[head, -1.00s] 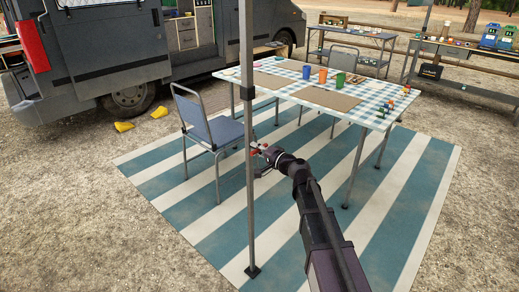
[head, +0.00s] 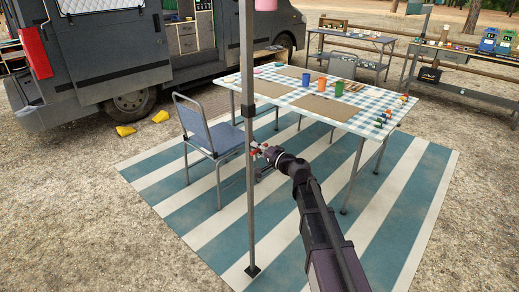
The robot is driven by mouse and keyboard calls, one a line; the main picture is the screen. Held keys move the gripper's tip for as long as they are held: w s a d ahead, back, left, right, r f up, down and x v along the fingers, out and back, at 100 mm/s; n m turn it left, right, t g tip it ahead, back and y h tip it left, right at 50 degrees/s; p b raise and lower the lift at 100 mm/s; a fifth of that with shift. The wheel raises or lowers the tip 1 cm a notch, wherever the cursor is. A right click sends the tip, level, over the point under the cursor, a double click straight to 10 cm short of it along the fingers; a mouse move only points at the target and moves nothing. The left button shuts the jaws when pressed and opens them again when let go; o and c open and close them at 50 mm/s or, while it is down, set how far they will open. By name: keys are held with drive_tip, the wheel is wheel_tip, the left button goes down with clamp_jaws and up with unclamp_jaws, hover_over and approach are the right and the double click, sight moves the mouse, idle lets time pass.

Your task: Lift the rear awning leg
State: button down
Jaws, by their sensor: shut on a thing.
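The rear awning leg (head: 251,215) is a grey upright pole in the head view, left of centre. Its square dark foot (head: 252,270) appears to rest on the front edge of the striped mat. A dark collar (head: 248,110) sits on the pole above my gripper; the pole's top is out of frame. My gripper (head: 256,152), with red parts, is at the pole's right side at about mid height. It is shut on the leg; the fingertips are small and partly hidden.
A blue chair (head: 213,137) stands close behind the leg. A table with a checked cloth (head: 365,115) and cups is behind my arm. The van (head: 95,50) is at back left, with yellow chocks (head: 125,131) by its wheel. The front-left gravel is clear.

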drive_tip(key=shift+r+p, duration=2.7)
drive_tip(key=shift+r, duration=0.35)
drive_tip(key=shift+w, duration=0.15)
drive_tip(key=c, duration=0.8)
unclamp_jaws()
drive_tip(key=shift+o, duration=0.6)
drive_tip(key=shift+r, duration=0.15)
drive_tip(key=shift+s+d, duration=0.1)
drive_tip(key=shift+s, duration=0.1)
